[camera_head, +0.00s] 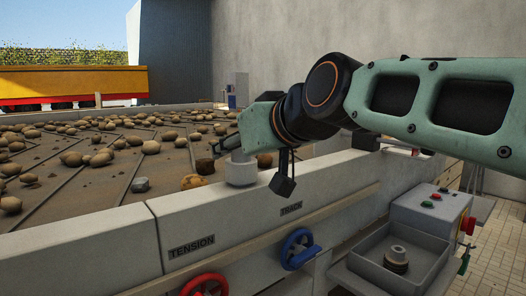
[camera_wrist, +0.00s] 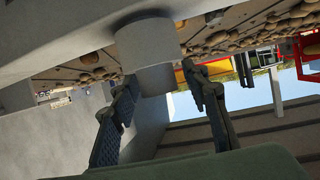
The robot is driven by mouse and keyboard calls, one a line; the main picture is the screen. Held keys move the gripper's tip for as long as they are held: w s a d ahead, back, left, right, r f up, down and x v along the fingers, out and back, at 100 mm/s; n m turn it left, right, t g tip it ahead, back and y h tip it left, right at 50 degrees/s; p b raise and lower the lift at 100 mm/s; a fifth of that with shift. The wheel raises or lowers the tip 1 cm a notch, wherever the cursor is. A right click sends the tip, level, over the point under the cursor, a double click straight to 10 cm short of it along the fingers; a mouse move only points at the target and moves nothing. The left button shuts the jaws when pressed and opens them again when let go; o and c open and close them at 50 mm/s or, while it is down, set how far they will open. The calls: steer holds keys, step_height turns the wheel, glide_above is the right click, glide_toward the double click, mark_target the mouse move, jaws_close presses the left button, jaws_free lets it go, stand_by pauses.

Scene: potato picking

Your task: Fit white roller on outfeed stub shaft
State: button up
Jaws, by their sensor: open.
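A short white cylinder, which looks like the white roller (camera_head: 240,170), stands upright on the pale side wall beside the belt in the head view. In the wrist view the roller (camera_wrist: 148,45) shows as a grey-white cylinder just beyond and partly between my fingertips. My gripper (camera_wrist: 159,76) is open, one dark finger on each side of the roller's near end; I cannot tell whether either touches it. In the head view my green wrist hangs over the roller and hides its top. I cannot make out an outfeed stub shaft with certainty.
Potatoes and some clods lie on the belt (camera_head: 110,190) behind the wall. A red handwheel (camera_head: 205,285) and a blue handwheel (camera_head: 298,248) stick out below it. A grey tray (camera_head: 365,262) holding a stepped round part (camera_head: 397,254) and a button box (camera_head: 432,210) stand at right.

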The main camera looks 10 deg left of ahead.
steer(key=v, duration=0.8)
steer(key=shift+s, duration=0.15)
steer(key=shift+d, duration=0.2)
steer(key=s+d+f+m+g+h, duration=0.1)
steer(key=s+d+f+m+h, duration=0.25)
steer(key=d+f, duration=0.55)
steer(key=s+d+f+m+g+h, duration=0.2)
steer(key=s+d+f, duration=0.3)
steer(key=f, duration=0.6)
steer(key=s+d+f+m+g+h, duration=0.1)
steer(key=s+d+f+m+h, duration=0.2)
steer(key=d+f, duration=0.7)
step_height(320, 180, up, 21)
steer(key=p, duration=2.2)
steer(key=shift+s+a+p, duration=0.25)
steer(key=shift+a+p, duration=0.05)
steer(key=shift+h, duration=0.25)
